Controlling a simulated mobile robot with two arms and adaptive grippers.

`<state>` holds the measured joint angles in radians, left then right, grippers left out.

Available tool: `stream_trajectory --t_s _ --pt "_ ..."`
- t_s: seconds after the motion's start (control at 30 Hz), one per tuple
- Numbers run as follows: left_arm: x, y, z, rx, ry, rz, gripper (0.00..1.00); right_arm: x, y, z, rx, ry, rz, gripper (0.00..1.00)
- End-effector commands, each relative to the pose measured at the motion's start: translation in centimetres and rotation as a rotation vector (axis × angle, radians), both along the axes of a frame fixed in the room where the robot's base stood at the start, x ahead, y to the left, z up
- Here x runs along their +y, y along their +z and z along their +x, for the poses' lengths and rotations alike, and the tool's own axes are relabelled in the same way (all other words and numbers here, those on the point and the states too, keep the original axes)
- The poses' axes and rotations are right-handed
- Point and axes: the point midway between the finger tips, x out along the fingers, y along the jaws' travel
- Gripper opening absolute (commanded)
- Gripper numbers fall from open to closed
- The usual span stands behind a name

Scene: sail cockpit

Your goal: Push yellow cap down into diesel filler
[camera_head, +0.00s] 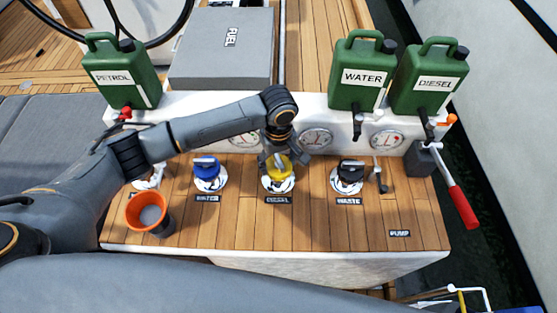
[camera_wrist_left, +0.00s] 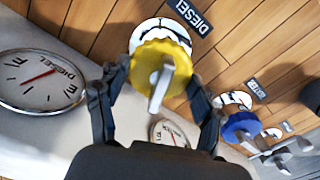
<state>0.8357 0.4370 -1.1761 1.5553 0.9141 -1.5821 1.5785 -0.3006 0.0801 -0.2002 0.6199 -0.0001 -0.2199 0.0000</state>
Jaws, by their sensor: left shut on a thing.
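The yellow cap (camera_head: 279,184), with a grey handle bar across its top, is at the diesel filler (camera_head: 279,190), behind the DIESEL label (camera_head: 278,200). My left gripper (camera_head: 278,160) reaches over it from behind and is shut on it. In the left wrist view the yellow cap (camera_wrist_left: 150,55) sits between the two fingers, and the filler's white ring (camera_wrist_left: 157,26) shows past its edge. The filler's opening is hidden under the cap, so I cannot tell how deep it sits. My right gripper is not in view.
A blue cap (camera_head: 207,181) and a black cap (camera_head: 351,181) flank the yellow one. An orange-rimmed cup (camera_head: 133,216) stands at the left front. Green canisters (camera_head: 124,76) and gauges (camera_head: 318,137) are behind. A red-handled lever (camera_head: 463,206) hangs at the right. The front planks are mostly clear.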

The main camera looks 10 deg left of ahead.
Motion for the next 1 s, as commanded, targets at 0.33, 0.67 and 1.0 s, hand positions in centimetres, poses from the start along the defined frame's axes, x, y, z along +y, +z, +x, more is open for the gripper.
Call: stream_trajectory --t_s 0.33,0.67,1.0 --pt "0.0 -0.6 0.0 0.0 0.0 -0.001 0.29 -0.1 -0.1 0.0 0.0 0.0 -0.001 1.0" --pt "0.0 -1.1 0.0 -0.001 -0.001 -0.001 0.76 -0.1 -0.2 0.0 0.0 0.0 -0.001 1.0" --pt "0.0 -1.0 0.0 0.001 0.0 -0.001 0.76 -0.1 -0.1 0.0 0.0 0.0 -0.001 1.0"
